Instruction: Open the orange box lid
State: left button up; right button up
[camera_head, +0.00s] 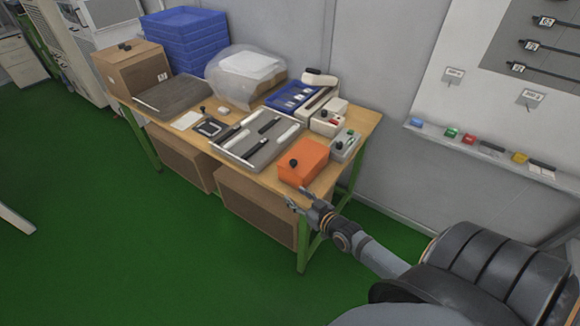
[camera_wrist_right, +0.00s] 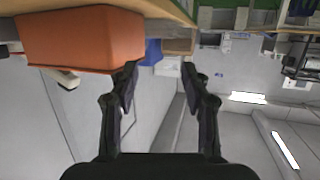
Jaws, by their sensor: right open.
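In the right wrist view the orange box (camera_wrist_right: 82,38) appears upside down at the upper left, close to one finger. My right gripper (camera_head: 294,202) is open and empty, just off the table's front edge, in front of and a little below the box. Its two fingers (camera_wrist_right: 158,78) are spread apart in the wrist view. I cannot tell whether a fingertip touches the box. My left gripper is not in view.
Beside the box are a grey tray (camera_head: 228,147) with tools and a small grey box (camera_head: 345,146) with a green knob. Blue crates (camera_head: 186,40), a clear plastic bag (camera_head: 238,70) and a cardboard box (camera_head: 130,70) stand farther back. The green floor before the table is clear.

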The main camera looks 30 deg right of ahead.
aim_at(296, 165)
jog(key=w+d+r+m+t+h, duration=0.1)
jog(key=d+r+t+h, duration=0.15)
jog(key=d, duration=0.35)
jog(key=shift+y, duration=0.35)
jog(key=w+b, duration=0.2)
jog(key=w, duration=0.2)
jog(key=w+b, duration=0.2)
jog(key=w, duration=0.3)
jog(key=shift+w+a+r, duration=0.1)
jog(key=shift+w+r, duration=0.1)
jog(key=shift+w, duration=0.1)
jog(key=shift+w+r+b, duration=0.15)
jog(key=shift+w+b, duration=0.2)
jog(key=shift+w, duration=0.2)
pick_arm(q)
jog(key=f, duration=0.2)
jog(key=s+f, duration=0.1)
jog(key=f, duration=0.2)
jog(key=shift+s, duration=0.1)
pick_arm(e)
grip_shut()
